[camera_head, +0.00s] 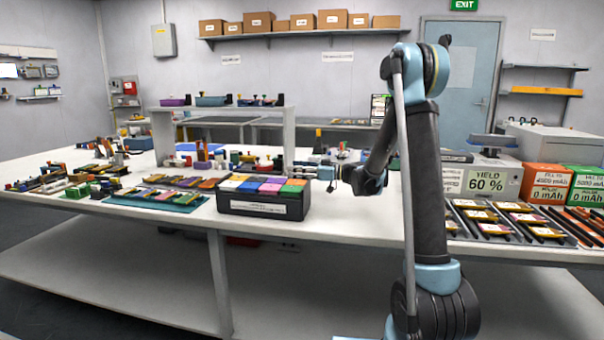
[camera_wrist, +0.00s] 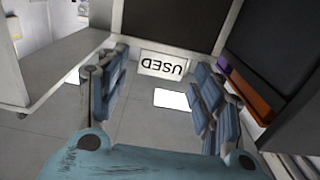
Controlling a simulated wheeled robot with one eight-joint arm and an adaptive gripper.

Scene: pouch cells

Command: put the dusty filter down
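I cannot pick out a dusty filter in either view. In the wrist view my gripper (camera_wrist: 160,98) has its two blue, jointed fingers spread wide, with an empty gap between them. A white label reading USED (camera_wrist: 163,65), upside down in the picture, lies beyond the fingertips. In the head view my gripper is small and partly lost among the tabletop things, right of the black box with coloured tops (camera_head: 262,207).
The long white table (camera_head: 330,222) carries many small items. A blue mat (camera_head: 150,203) lies left of the box. In the wrist view a dark panel (camera_wrist: 165,22) and an orange piece (camera_wrist: 250,97) show.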

